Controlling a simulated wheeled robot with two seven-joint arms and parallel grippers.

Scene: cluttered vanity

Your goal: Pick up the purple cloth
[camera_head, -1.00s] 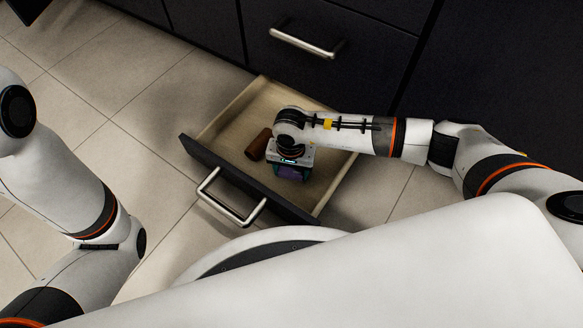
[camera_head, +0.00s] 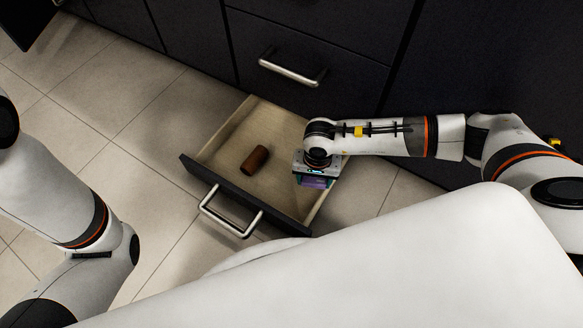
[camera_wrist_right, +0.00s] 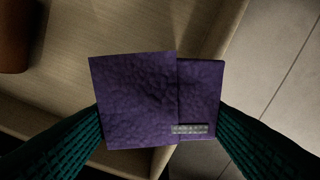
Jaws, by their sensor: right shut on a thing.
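In the head view the cloth (camera_head: 314,183) shows as a small purple patch under my right gripper (camera_head: 313,180), over the right side of the open drawer. The wrist and gripper hide most of it there. My left gripper is out of view; only my left arm shows at the left.
The open drawer (camera_head: 222,150) has a pale wooden inside and a dark front with a metal handle (camera_head: 230,213). A brown cylinder (camera_head: 255,160) lies in it, and shows at the upper left of the wrist view (camera_wrist_right: 15,40). Tiled floor (camera_head: 150,110) lies left of the drawer.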

